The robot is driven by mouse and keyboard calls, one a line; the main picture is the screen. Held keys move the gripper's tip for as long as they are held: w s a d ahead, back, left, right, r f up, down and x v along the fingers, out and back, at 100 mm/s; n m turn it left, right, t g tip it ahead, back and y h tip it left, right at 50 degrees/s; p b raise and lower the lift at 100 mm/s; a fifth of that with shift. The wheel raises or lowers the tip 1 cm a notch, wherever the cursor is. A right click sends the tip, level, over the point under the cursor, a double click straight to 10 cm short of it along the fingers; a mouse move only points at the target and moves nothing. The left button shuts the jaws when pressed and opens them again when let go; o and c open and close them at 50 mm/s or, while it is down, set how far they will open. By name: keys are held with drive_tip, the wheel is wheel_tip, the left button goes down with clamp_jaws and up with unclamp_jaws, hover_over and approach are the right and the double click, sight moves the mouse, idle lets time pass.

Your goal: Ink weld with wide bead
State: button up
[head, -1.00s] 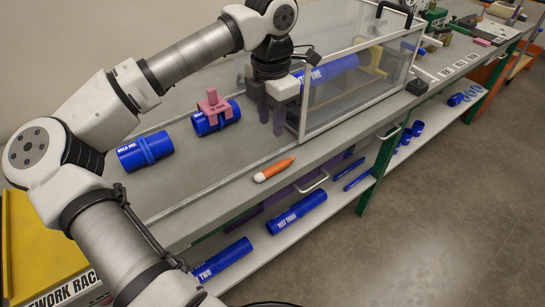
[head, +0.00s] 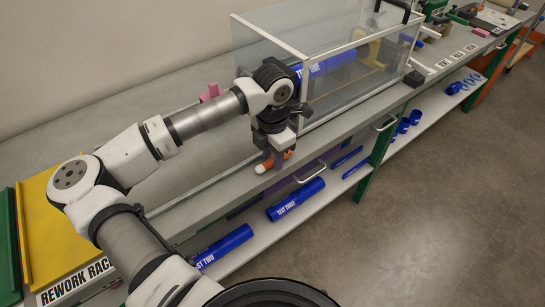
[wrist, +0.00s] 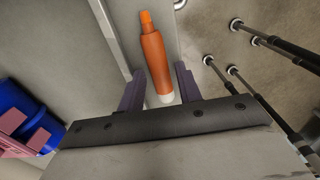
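An orange marker (head: 288,155) with a white end lies near the front edge of the bench. In the wrist view the marker (wrist: 155,60) lies lengthwise between the two purple fingers. My gripper (head: 270,160) points down over it, open, with visible gaps beside the marker; contact is not visible. In the wrist view a blue pipe (wrist: 12,105) sits at the left with a pink tool (wrist: 30,130) over it. In the head view only the top of the pink tool (head: 210,92) shows behind my arm. The other bench pipe, labelled WELD ONE earlier, is hidden now.
A clear-walled case (head: 345,80) with a blue pipe inside stands just right of my gripper. The shelf (head: 325,202) below holds several blue pipes. A yellow rework rack (head: 60,235) stands at left. The bench's front edge is close to the marker.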

sight(272, 159)
drive_tip(key=shift+f, duration=0.15)
drive_tip(key=c, duration=0.7)
drive_tip(key=shift+c, duration=0.2)
wheel_tip(272, 159, up, 20)
drive_tip(key=b, duration=0.4)
